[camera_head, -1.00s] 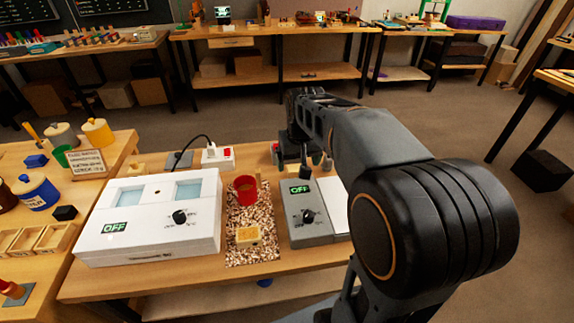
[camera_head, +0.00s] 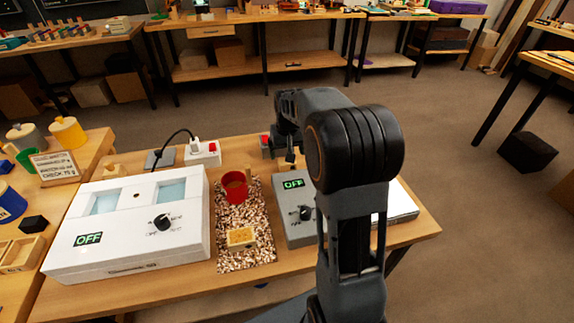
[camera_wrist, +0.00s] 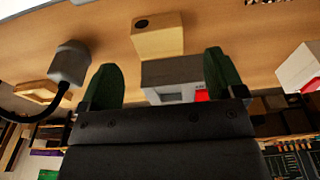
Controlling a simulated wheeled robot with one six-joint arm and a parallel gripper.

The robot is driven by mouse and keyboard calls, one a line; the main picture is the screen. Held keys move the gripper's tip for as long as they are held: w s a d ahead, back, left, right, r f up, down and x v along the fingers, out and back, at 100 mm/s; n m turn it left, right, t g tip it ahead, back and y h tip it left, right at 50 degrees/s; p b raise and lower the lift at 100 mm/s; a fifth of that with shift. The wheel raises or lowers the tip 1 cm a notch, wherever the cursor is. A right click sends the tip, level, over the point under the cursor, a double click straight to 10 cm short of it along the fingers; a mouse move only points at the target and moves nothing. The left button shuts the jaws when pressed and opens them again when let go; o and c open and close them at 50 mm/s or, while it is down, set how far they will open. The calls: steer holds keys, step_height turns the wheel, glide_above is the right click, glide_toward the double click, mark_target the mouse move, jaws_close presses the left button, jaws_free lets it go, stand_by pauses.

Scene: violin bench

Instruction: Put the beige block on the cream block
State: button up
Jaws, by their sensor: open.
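In the wrist view my gripper (camera_wrist: 159,60) is open, its two dark green fingers spread with nothing between the tips. A beige block (camera_wrist: 158,36) with a dark hole in one face is just beyond the tips, apart from them. In the head view my arm largely hides the gripper at the back of the bench. A pale yellow block (camera_head: 241,238), perhaps the cream block, sits on the speckled mat (camera_head: 246,258). A small wooden block (camera_head: 112,171) stands at the back left. I cannot tell for certain which block is the cream one.
A red cup (camera_head: 235,187) stands on the mat, between a white device (camera_head: 130,225) and a grey device (camera_head: 298,222), both reading OFF. A white power strip (camera_head: 204,153) with a black cable is behind. In the wrist view a grey box (camera_wrist: 172,72) is close to the fingers.

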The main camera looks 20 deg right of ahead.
mark_target(287, 164)
steer(key=shift+w+f+b, duration=0.15)
steer(key=shift+f+b, duration=0.05)
steer(key=shift+f, duration=1.1)
steer(key=shift+w+f+b, duration=0.1)
steer(key=shift+f+b, duration=0.05)
steer(key=shift+f, duration=1.1)
steer(key=shift+c, duration=0.4)
steer(key=c, duration=1)
steer(key=shift+d, duration=0.1)
steer(key=shift+r, duration=0.2)
